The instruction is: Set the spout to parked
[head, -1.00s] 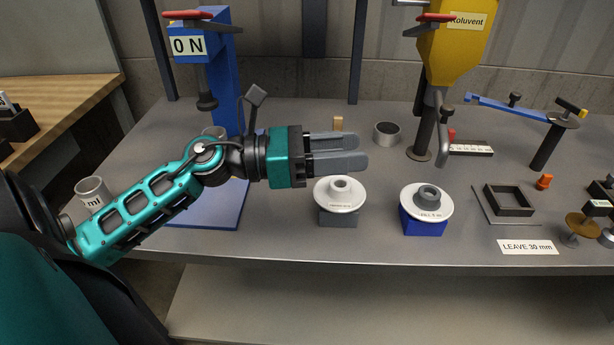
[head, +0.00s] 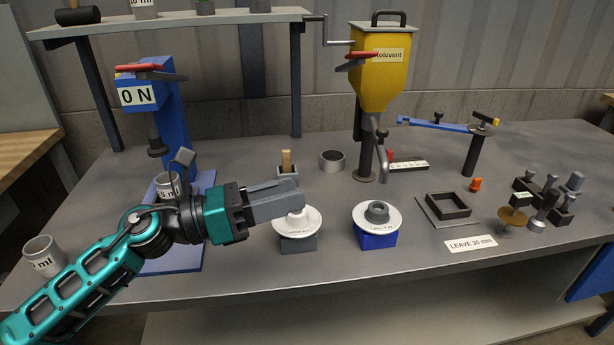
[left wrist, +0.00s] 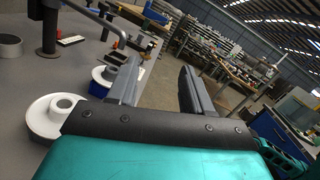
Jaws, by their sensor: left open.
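The spout (head: 381,145) is a grey bent pipe below the yellow hopper (head: 384,70), which stands on a dark post. Its lower end hangs in front and to the right of the post. A grey pipe (left wrist: 98,20), likely the spout, crosses the top of the left wrist view. My left gripper (head: 299,194) is open and empty, its fingers just above and behind the left white disc (head: 300,224). It is apart from the spout, to its left and nearer. In the left wrist view its two fingers (left wrist: 160,66) stand wide apart. My right gripper is not in view.
A second white disc (head: 377,217) sits on a blue block below the spout. A grey cup (head: 332,160) and a wooden-handled item (head: 287,162) stand left of the post. A blue swing arm (head: 435,124) is at right. A square frame (head: 448,205) lies before it.

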